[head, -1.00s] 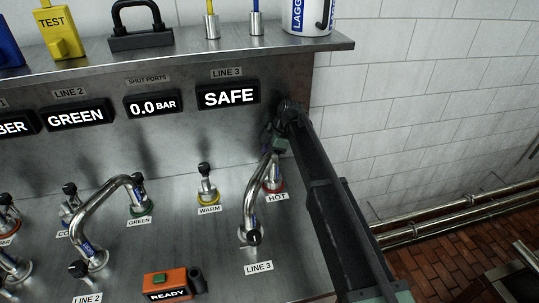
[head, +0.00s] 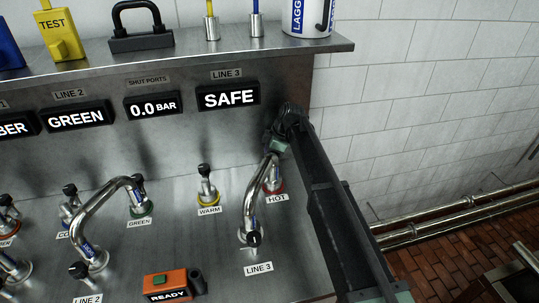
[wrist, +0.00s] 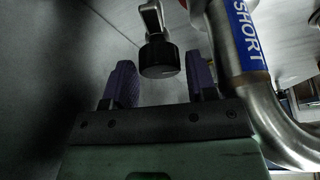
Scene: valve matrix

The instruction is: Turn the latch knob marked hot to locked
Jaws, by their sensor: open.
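The HOT port (head: 273,187) has a red ring and stands at the right end of the panel, above its HOT label (head: 277,198). A bent steel pipe runs from it to the LINE 3 port (head: 253,240). In the wrist view a black latch knob (wrist: 159,60) on a metal lever is ahead of my gripper (wrist: 162,82), roughly between its two purple fingers. The fingers are apart, with gaps on both sides of the knob. In the head view my arm hides the HOT knob and most of my gripper (head: 277,147).
The pipe marked SHORT (wrist: 243,40) passes close to the right finger. The WARM port (head: 207,190) with its black knob stands left of HOT. The LINE 3 display (head: 228,95) reads SAFE. The wall (head: 430,100) is right of the panel.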

